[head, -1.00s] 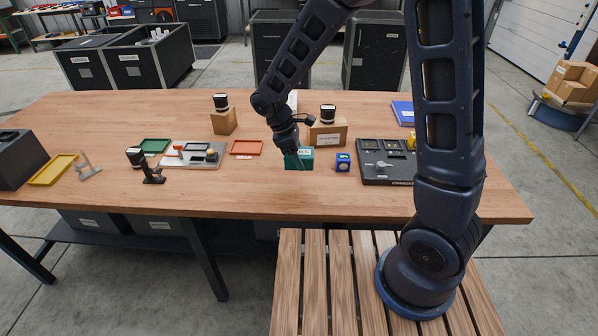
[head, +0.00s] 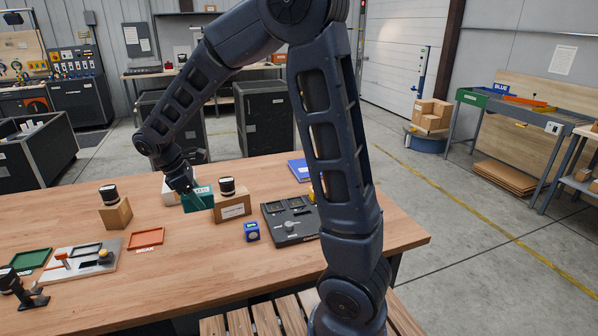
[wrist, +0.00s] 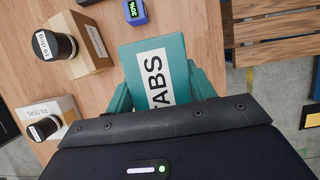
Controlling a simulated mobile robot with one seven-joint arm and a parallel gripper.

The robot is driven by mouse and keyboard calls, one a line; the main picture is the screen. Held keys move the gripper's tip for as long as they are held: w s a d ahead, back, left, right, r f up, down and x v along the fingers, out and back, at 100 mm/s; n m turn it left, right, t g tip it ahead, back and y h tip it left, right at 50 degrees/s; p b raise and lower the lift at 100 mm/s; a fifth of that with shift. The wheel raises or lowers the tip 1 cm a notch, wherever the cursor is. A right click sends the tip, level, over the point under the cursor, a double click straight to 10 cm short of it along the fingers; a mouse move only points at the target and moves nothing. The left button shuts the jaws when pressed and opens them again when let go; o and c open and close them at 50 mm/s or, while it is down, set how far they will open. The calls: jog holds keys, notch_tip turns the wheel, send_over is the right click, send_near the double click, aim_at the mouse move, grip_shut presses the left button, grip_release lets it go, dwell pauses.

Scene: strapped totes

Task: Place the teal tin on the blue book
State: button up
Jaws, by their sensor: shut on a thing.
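The teal tin (head: 197,199) is held by my gripper (head: 190,188), left of the cardboard box in the head view. It looks raised and tilted. In the wrist view the teal tin (wrist: 150,62) shows its white label reading "TABS", and my gripper (wrist: 162,98) is shut on it. The blue book (head: 297,168) lies flat at the back right of the table, partly hidden behind my arm. It does not show in the wrist view.
A cardboard box (head: 233,207) with a black-lidded jar stands beside the tin. A blue cube (head: 252,231) and a dark grey tray (head: 286,226) are near the front. Boards and trays lie at the left.

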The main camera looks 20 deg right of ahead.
jog(key=w+d+r, duration=0.1)
jog(key=w+d, duration=0.5)
jog(key=w, duration=0.4)
jog(key=w+d, duration=0.6)
jog(key=w, duration=0.5)
jog(key=w+d+r, duration=0.1)
jog(key=w+d, duration=0.5)
jog(key=w, duration=0.4)
send_over(307, 169)
jog(key=w, duration=0.2)
jog(key=f, duration=1.9)
jog(key=shift+w+d+f, duration=0.15)
jog(key=shift+d+f, duration=0.2)
jog(key=shift+f, duration=0.1)
jog(key=o, duration=1.1)
